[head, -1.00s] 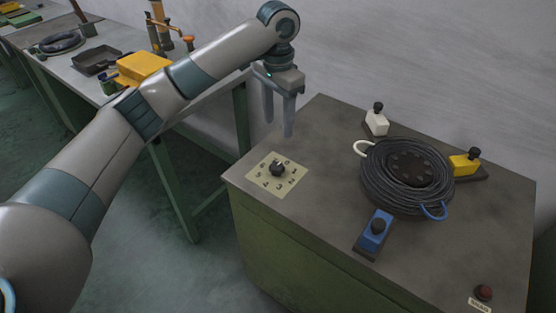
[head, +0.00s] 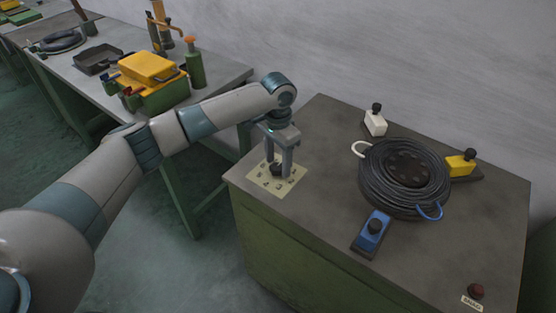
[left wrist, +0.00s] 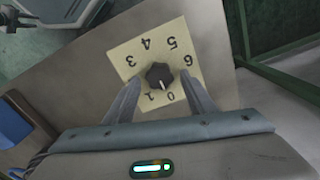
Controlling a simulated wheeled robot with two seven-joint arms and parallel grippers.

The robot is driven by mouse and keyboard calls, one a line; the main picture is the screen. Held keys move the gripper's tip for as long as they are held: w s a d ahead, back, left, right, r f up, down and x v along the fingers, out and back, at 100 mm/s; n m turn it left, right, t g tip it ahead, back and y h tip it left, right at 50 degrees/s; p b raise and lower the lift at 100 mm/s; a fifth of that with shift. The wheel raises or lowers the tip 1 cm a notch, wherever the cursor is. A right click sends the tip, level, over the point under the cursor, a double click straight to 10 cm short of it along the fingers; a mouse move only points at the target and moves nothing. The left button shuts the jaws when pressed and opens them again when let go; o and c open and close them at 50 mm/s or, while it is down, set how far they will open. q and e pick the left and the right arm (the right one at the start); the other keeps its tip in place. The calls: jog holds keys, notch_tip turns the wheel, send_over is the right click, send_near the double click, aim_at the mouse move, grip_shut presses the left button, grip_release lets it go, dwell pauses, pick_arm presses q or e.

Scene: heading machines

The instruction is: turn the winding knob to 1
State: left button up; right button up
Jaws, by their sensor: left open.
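The winding knob (head: 277,171) is small and black, on a cream number plate (head: 262,182) at the left corner of the green cabinet's top. In the left wrist view the knob (left wrist: 159,75) sits mid-plate, and the digits 4, 5, 6, 0 and 1 are readable. Its pale mark points toward the lower edge, roughly at 0. My left gripper (head: 279,168) is open and points down over the plate. In the left wrist view its fingers stand apart on either side of the knob; contact is not visible. My right gripper is not in view.
A black cable coil (head: 405,180) lies on the cabinet top (head: 330,150), with white (head: 375,123), yellow (head: 461,163) and blue (head: 372,231) blocks around it. A yellow-lidded toolbox (head: 150,67) stands on the left bench.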

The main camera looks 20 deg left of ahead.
pick_arm(q)
jog(key=shift+f, duration=0.15)
jog(key=shift+c, duration=0.3)
jog(key=c, duration=1)
